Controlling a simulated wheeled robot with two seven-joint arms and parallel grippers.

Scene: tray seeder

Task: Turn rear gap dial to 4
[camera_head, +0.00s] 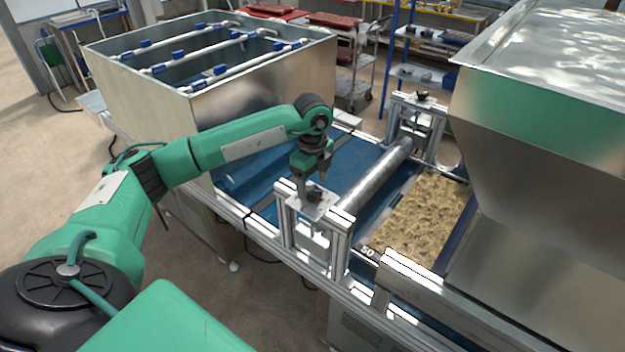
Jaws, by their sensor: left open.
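My left gripper (313,183) is open and points down, just above the near roller bracket. A dark dial (314,196) sits on the metal top plate (305,206) of this bracket, right below the fingers and partly hidden by them. I cannot tell whether the fingers touch it. A second dark dial (422,96) stands on the far roller bracket, clear of my gripper. The dial numbers are too small to read, and I cannot tell which dial is the rear one. A metal roller (372,178) spans the two brackets. My right gripper is not in view.
A blue belt (345,160) runs under the roller. A tray of brown substrate (425,215) lies right of it. A large steel hopper (560,150) stands at the right, and an open steel tank (265,85) with white pipes behind my left arm.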

